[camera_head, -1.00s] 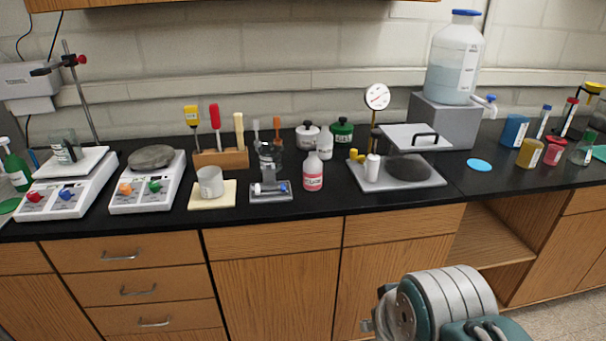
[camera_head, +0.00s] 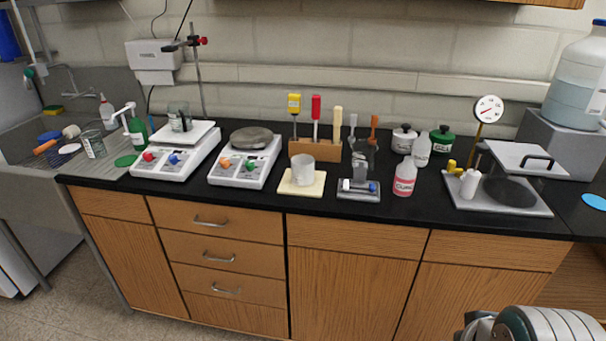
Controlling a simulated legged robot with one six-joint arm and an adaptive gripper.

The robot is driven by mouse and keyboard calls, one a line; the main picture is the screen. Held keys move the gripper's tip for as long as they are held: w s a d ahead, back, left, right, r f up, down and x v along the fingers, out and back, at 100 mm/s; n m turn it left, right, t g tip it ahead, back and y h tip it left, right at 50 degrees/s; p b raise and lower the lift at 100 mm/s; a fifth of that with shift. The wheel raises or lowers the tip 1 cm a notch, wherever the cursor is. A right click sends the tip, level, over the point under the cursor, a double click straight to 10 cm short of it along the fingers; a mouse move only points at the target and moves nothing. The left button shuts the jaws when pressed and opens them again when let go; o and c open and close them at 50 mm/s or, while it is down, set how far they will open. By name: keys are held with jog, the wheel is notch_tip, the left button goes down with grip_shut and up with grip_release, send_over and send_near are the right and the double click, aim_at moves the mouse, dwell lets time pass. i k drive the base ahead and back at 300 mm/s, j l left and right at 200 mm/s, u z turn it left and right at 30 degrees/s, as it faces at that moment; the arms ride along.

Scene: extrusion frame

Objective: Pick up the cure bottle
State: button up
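The cure bottle (camera_head: 404,180) stands upright on the black counter, right of centre. It is a small bottle with pink contents, a white top and a label that reads like "CURE". A similar pale bottle (camera_head: 422,150) stands just behind it to the right. Part of my own arm shows at the bottom right corner, in front of the cabinets and well short of the bottle. My gripper's fingers are not in view. Nothing is touching the cure bottle.
A small grey tray (camera_head: 358,196) with little items lies left of the bottle. A metal plate stand (camera_head: 535,205) is to its right. White and green jars (camera_head: 441,141) stand behind. The counter's front edge before the bottle is clear. A sink (camera_head: 45,185) is at far left.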

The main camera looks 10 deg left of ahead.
aim_at(407, 172)
jog(key=i+l+z, duration=0.15)
jog(key=i, duration=0.25)
jog(key=i+l+z, duration=0.15)
jog(key=i+l, duration=0.15)
jog(key=i+l+z, duration=0.15)
jog(key=i, duration=0.3)
